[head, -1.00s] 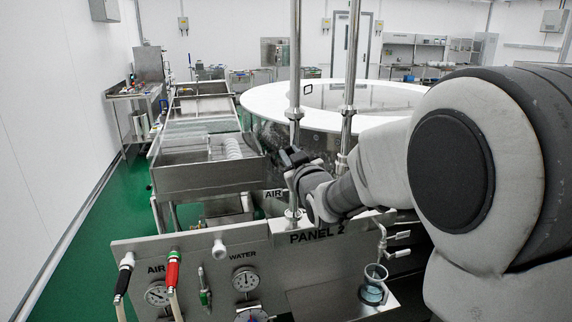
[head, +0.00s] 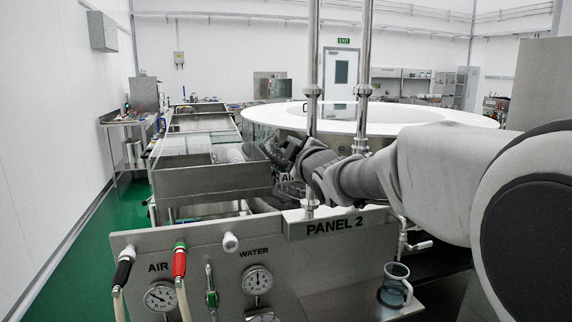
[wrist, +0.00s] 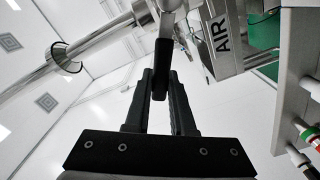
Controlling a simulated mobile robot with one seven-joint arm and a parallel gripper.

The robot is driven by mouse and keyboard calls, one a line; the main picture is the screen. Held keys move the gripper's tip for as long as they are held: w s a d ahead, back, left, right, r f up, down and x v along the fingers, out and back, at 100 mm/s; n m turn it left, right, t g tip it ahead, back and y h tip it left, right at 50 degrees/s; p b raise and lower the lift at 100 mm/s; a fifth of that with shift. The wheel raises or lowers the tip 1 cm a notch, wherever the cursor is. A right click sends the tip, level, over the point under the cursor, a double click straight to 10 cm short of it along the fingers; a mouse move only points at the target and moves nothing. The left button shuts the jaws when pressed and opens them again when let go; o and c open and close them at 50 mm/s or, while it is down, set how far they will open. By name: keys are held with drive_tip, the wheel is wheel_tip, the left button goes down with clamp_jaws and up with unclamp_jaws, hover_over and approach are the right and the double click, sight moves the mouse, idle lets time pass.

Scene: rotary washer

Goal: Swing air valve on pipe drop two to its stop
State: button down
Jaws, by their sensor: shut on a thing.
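The air valve's lever has a black grip (wrist: 162,70) on a bright metal arm in the wrist view. My gripper (wrist: 163,84) is shut on this grip, one finger on each side. A plate marked AIR (wrist: 217,38) is beside the lever; the AIR lettering also shows in the head view (head: 288,178), partly hidden. In the head view my gripper (head: 272,152) is left of the nearer steel pipe drop (head: 313,75), above the PANEL 2 board. The valve body and lever are hidden there by my gripper and arm. A second pipe drop (head: 363,75) stands to the right.
The PANEL 2 board (head: 220,262) stands in front, with AIR and WATER gauges and hose fittings. A jug (head: 395,285) sits on a shelf at right. Behind are a large round white-rimmed washer (head: 400,118) and a steel trough (head: 205,182). Green floor lies open at left.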

drive_tip(key=f+n+b, duration=0.2)
drive_tip(key=n+b, duration=0.1)
drive_tip(key=b, duration=0.1)
drive_tip(key=a+f+n+b, duration=0.1)
drive_tip(key=f+n+b, duration=0.1)
drive_tip(key=b, duration=0.3)
drive_tip(key=shift+s+n, duration=0.15)
drive_tip(key=shift+n, duration=0.35)
drive_tip(key=shift+b, duration=0.3)
drive_tip(key=c, duration=0.8)
unclamp_jaws()
drive_tip(key=shift+f, duration=0.1)
drive_tip(key=shift+o, duration=0.2)
drive_tip(key=p+v, duration=0.2)
drive_tip(key=v, duration=1.5)
drive_tip(key=shift+s, duration=0.2)
drive_tip(key=shift+d, duration=0.1)
